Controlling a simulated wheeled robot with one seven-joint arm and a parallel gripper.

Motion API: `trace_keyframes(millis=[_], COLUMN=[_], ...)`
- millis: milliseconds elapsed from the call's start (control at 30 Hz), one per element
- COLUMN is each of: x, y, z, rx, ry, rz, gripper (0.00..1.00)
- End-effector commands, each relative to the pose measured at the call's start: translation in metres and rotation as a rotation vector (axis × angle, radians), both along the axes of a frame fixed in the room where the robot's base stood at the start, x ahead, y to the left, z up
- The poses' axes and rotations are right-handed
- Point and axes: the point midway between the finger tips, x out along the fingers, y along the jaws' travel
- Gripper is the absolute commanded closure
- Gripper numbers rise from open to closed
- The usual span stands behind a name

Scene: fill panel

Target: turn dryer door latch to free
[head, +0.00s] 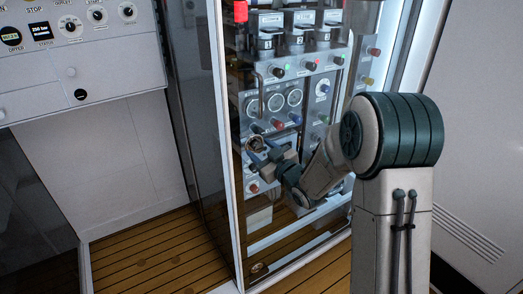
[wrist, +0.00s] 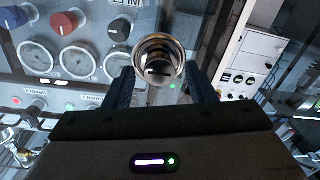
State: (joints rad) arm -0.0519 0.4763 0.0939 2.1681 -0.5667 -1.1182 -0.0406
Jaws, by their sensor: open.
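The latch (wrist: 158,62) shows in the wrist view as a round, shiny metal knob with a dark slotted centre. It also appears in the head view (head: 254,144) as a small metal ring in front of the panel, near the door's left side. My gripper (head: 264,156) is at the latch in the head view. In the wrist view, my gripper's (wrist: 162,82) two dark fingers are apart, one on each side of the knob. I cannot tell whether either finger touches it. The gripper covers the knob's lower surroundings.
Behind the glass is a panel with round gauges (head: 293,98), coloured knobs and green lights. A pale door frame (head: 226,150) runs down its left side. A white control cabinet (head: 80,60) stands at the left. Wooden flooring (head: 150,255) is clear in front.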

Motion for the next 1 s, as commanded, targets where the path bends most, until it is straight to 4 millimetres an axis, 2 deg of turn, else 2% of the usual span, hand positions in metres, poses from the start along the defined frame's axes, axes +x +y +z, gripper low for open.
trace_keyframes(millis=[100,133,267,300,667,1000], x=[-0.0002,-0.0002,-0.0004,-0.0004,-0.0008,-0.0011], y=[0.0001,0.0001,0.0002,0.0002,0.0006,0.0010], z=[-0.0001,-0.0001,0.0000,0.0000,-0.0026,-0.0079], rx=[0.000,0.000,0.000,0.000,-0.036,-0.222], ry=[0.000,0.000,0.000,0.000,-0.027,-0.156], rz=[0.000,0.000,0.001,0.001,0.001,0.000], gripper=[0.49,0.55,0.91,0.94,0.94,0.94])
